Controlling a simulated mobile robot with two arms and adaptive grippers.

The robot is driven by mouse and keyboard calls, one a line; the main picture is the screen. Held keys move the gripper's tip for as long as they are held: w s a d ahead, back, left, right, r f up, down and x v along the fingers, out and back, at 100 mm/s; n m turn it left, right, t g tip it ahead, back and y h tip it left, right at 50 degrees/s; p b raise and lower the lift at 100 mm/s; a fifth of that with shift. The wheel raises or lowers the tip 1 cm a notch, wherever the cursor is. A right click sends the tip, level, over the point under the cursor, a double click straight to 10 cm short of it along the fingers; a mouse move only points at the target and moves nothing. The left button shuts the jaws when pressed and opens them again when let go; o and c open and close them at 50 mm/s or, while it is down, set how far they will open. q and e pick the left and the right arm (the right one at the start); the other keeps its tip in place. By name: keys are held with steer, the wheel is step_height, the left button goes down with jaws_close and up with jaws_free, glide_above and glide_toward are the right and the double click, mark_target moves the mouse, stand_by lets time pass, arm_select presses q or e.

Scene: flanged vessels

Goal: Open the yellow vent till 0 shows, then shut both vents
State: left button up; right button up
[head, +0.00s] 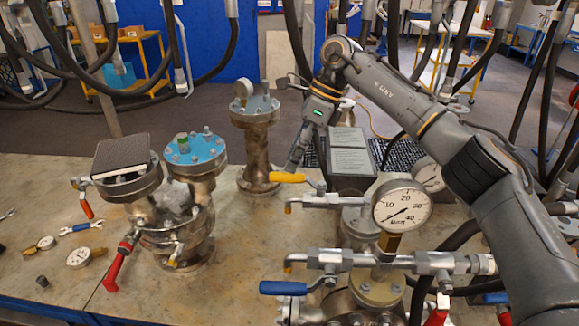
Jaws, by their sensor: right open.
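The yellow vent handle (288,177) lies roughly level at the left of a valve line behind the large dial gauge. My right gripper (295,160) is open and points down just above this handle; I cannot tell whether it touches. The front valve line has a blue vent handle (283,288), also roughly level. The large gauge (402,206) stands above the front line; its needle points to the lower left, near the low end of the scale. A second gauge (428,175) behind it is partly hidden by my right arm. My left gripper is out of view.
A left vessel (177,225) has red handles, one the front red handle (117,270). A tall flanged column (256,140) stands just left of my gripper. The bench middle (235,275) is clear.

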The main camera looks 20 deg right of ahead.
steer(key=v, duration=0.8)
steer(key=shift+r, duration=0.3)
steer(key=shift+d+f, duration=0.1)
